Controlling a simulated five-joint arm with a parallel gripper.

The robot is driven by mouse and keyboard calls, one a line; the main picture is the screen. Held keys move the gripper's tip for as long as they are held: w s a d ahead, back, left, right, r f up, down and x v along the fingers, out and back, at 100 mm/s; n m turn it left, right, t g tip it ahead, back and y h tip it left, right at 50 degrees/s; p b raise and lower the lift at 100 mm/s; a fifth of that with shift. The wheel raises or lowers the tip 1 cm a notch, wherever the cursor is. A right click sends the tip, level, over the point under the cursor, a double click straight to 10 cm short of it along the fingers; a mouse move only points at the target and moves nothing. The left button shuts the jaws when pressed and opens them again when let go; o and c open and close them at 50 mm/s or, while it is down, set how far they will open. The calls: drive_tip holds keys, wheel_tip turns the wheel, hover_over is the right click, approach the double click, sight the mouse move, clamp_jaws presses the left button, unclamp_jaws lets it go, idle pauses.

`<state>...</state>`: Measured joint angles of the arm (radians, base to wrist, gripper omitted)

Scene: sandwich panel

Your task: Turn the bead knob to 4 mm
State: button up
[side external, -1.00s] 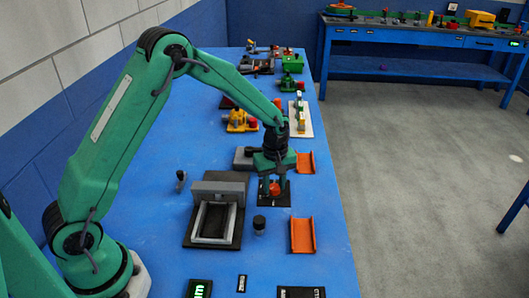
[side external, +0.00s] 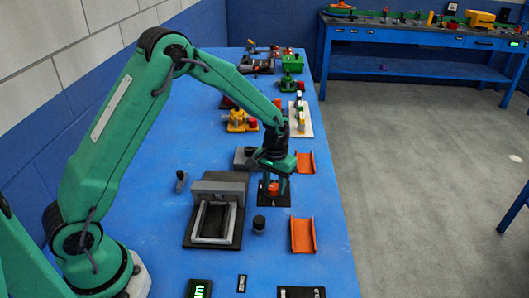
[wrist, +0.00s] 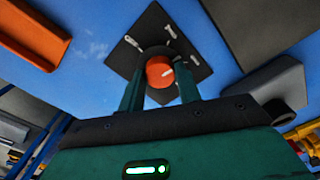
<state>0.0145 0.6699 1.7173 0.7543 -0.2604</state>
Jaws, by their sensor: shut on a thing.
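The bead knob (side external: 273,189) is a small orange-red round knob on a black square plate (side external: 268,202), right of the grey framed fixture. My gripper (side external: 274,187) points down over it, with one finger on each side, shut on the knob. The plate (wrist: 190,68) shows several white marks around the knob. I cannot read the marks, and part of the plate is hidden by my gripper.
A black-based fixture with a grey frame (side external: 234,232) stands to the left. A black cylinder (side external: 259,223) is close by. Orange channels (side external: 302,236) lie to the right, near the table edge.

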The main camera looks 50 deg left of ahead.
sight(274, 186)
drive_tip(key=m, duration=0.4)
idle(0.4)
drive_tip(key=o, duration=1)
drive_tip(key=shift+c, duration=0.2)
drive_tip(key=shift+r, duration=0.15)
drive_tip(key=shift+r, duration=3.75)
